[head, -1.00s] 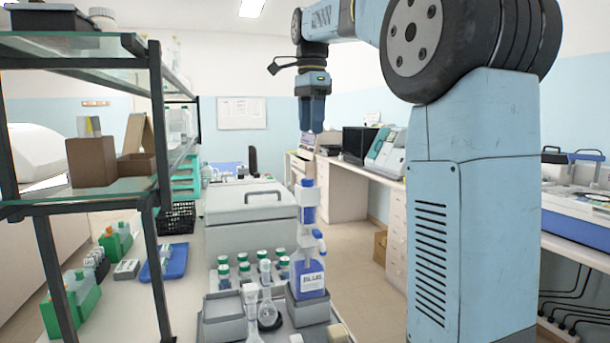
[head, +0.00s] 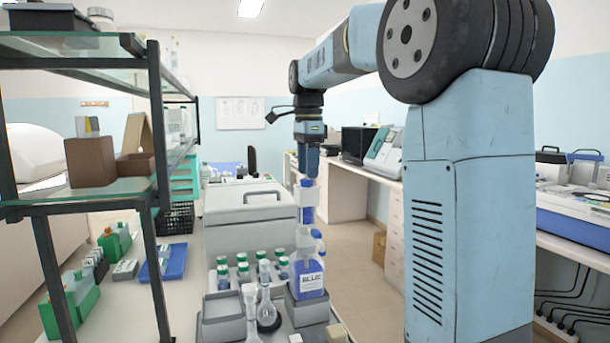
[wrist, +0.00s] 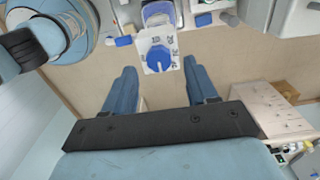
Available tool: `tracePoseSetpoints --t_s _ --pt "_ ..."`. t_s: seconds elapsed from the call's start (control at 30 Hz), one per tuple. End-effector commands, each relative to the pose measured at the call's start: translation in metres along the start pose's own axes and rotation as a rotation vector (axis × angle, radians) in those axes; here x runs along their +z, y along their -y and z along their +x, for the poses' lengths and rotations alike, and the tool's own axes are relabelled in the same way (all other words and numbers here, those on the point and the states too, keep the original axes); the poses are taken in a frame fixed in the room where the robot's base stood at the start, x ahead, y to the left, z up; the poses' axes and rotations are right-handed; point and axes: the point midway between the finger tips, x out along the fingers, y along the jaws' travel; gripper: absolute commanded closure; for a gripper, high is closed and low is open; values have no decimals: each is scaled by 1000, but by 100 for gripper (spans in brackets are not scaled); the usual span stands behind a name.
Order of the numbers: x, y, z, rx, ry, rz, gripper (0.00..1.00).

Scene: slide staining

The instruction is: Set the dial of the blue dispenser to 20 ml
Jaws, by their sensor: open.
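The blue dispenser (head: 308,278) is a bottle of blue liquid labelled BLUE, standing upright in a grey holder in the head view. Its white and blue dispensing head (head: 308,205) rises above the bottle. In the wrist view its blue round dial (wrist: 160,58) sits on a white plate with printed marks; the numbers are too small to read. My gripper (head: 309,176) points down just above the dispenser's top in the head view. In the wrist view my gripper (wrist: 158,72) is open, its two blue fingers apart, with the dial beyond and between the tips. Nothing is between the fingers.
Flasks (head: 267,312) and several green-capped bottles (head: 243,272) stand left of the dispenser. A large grey box with a handle (head: 250,215) is behind. A glass shelf rack (head: 155,130) stands at the left. Floor to the right of the dispenser is clear.

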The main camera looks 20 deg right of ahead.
Motion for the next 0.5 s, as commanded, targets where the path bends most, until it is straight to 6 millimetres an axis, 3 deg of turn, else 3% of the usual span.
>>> tracePoseSetpoints --t_s 0.2,0.5 --pt "0 0 20 1 0 0 43" --pt "0 0 24 0 0 -1 43"
